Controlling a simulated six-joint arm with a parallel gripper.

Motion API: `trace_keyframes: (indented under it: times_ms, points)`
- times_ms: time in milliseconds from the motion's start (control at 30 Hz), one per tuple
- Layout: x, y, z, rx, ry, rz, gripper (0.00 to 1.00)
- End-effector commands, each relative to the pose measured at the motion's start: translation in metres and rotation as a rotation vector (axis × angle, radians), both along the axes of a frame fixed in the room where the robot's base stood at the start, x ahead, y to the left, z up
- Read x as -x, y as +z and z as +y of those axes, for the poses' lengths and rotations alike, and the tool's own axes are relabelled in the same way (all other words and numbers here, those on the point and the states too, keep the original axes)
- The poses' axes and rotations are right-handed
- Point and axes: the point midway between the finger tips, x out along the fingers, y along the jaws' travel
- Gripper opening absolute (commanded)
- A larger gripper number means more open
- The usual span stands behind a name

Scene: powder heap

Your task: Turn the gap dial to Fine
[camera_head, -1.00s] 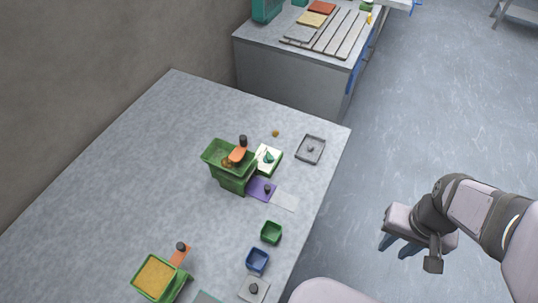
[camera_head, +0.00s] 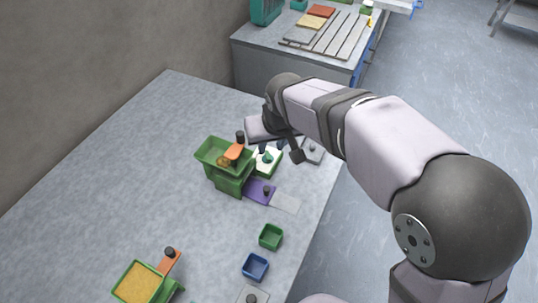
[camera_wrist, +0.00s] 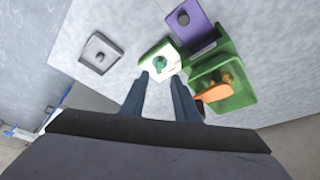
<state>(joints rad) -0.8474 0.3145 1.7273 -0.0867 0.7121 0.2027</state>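The gap dial is a small green knob (camera_wrist: 161,62) on a white plate with a green edge (camera_wrist: 174,51). In the head view the plate (camera_head: 275,163) sits on the right side of the green hopper machine (camera_head: 230,183), and the knob (camera_head: 266,158) shows just below my gripper. My gripper (camera_wrist: 163,78) has its two dark blue fingers apart with nothing between them. In the wrist view the knob appears just beyond the fingertips, apart from them. The setting marks on the plate are too small to read.
An orange paddle (camera_wrist: 215,93) with a dark knob stands in the hopper. Green (camera_head: 271,236) and blue (camera_head: 256,266) cups stand nearer. The table's left side is clear.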

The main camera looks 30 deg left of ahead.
Motion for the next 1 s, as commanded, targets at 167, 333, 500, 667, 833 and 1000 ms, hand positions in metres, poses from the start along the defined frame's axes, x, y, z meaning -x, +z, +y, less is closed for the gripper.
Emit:
trace_keyframes:
  times_ms: [167, 333, 500, 667, 833, 1000]
  points:
    - [-0.002, -0.005, 0.001, 0.002, -0.001, 0.001, 0.28]
    - [-0.007, -0.022, 0.005, 0.003, -0.001, 0.003, 0.28]
    - [-0.014, -0.043, 0.010, 0.003, -0.001, 0.003, 0.28]
    - [-0.019, -0.058, 0.014, 0.002, -0.002, 0.002, 0.28]
    - [-0.021, -0.066, 0.016, 0.000, -0.002, 0.001, 0.28]
    - [-0.022, -0.067, 0.017, -0.001, -0.002, 0.000, 0.28]
